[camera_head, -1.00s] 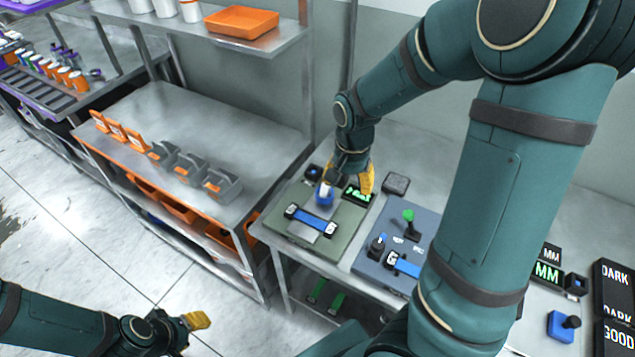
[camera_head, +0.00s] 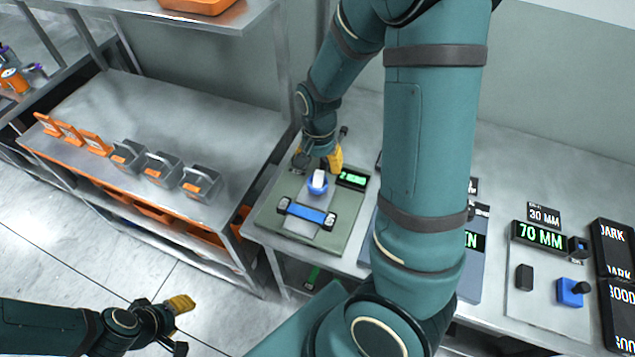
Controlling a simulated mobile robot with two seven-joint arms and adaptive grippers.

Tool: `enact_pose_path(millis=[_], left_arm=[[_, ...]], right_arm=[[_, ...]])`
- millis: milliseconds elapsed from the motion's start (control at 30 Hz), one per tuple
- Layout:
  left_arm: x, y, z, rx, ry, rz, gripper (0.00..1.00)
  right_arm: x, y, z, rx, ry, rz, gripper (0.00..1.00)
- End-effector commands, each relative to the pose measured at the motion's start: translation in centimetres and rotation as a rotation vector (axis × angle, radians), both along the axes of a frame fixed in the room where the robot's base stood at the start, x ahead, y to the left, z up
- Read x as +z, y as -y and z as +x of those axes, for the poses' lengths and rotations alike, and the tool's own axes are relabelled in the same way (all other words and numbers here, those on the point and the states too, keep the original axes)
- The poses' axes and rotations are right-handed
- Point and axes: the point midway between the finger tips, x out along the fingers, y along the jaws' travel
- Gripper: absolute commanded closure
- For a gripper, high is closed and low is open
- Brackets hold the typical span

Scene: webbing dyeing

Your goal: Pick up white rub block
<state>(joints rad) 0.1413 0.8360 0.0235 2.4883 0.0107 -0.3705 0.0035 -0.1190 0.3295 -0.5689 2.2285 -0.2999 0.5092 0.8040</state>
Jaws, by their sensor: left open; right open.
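The white rub block (camera_head: 319,177) sits upright in a small blue holder (camera_head: 317,188) on a green fixture board (camera_head: 271,217). A blue strap (camera_head: 306,212) lies between two dark clamps at the front of that board. My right gripper (camera_head: 319,161) is open, just behind and above the block, with its yellow finger to the right and a dark finger to the left. Nothing is between its fingers that I can make out. My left gripper (camera_head: 184,325) is open and empty, low at the lower left over the floor, far from the block.
A green-lit display (camera_head: 351,178) stands close to the right of the block. My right arm hides much of the neighbouring blue-grey board (camera_head: 468,270). Another board (camera_head: 548,315) with a 70 MM display is further right. A metal bench (camera_head: 228,137) with grey and orange holders stands left.

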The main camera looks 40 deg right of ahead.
Motion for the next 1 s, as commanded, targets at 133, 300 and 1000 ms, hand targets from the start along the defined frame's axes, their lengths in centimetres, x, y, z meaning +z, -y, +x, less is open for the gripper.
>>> enact_pose_path(millis=[133,300,1000], left_arm=[[-0.2,0.0,0.0,0.000,0.000,0.000,0.53],[-0.7,0.0,0.0,0.000,0.000,0.001,0.53],[-1.2,0.1,0.0,-0.001,0.000,0.002,0.53]], right_arm=[[-0.9,0.0,0.0,0.000,0.000,0.000,0.40],[-3.1,0.3,0.4,-0.001,-0.004,0.000,0.40],[-5.7,0.3,0.6,0.000,0.001,0.000,1.00]])
